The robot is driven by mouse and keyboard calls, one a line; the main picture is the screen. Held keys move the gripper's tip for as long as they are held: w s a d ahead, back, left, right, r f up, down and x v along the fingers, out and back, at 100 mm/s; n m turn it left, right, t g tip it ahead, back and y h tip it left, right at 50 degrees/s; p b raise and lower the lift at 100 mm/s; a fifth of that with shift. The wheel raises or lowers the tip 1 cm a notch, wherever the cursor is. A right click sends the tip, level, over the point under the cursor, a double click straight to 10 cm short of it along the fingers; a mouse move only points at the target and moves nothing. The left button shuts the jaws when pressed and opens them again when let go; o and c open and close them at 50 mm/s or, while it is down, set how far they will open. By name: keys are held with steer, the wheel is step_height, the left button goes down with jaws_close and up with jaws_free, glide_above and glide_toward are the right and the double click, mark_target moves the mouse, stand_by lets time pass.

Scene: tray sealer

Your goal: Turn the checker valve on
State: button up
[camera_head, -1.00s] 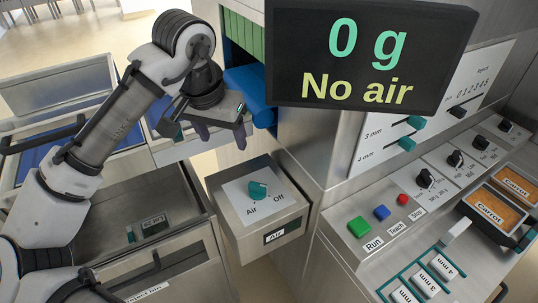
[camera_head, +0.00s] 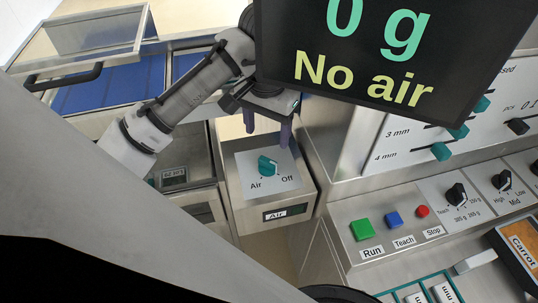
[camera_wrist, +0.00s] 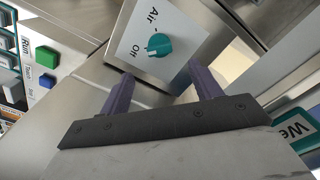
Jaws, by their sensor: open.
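A teal rotary knob (camera_head: 267,165) sits on a white plate marked Air and Off, on top of a steel box (camera_head: 240,218) with an Air label on its front. The display (camera_head: 375,50) above reads 0 g and No air. My gripper (camera_head: 268,138) hangs just behind and above the knob, its fingers pointing down, open and empty. In the wrist view the knob (camera_wrist: 158,45) is ahead of the two fingers (camera_wrist: 160,88), apart from them. Its white pointer mark is toward the Off side in that view.
The control panel with green Run (camera_head: 362,229), blue Teach (camera_head: 393,219) and red Stop (camera_head: 422,211) buttons is to the right. The display overhangs close to my gripper's right. A steel bin with a label (camera_head: 173,177) stands to the left.

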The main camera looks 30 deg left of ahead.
step_height(320, 180, down, 9)
steer(key=shift+r, duration=0.1)
stand_by(0.3)
steer(key=c, duration=1)
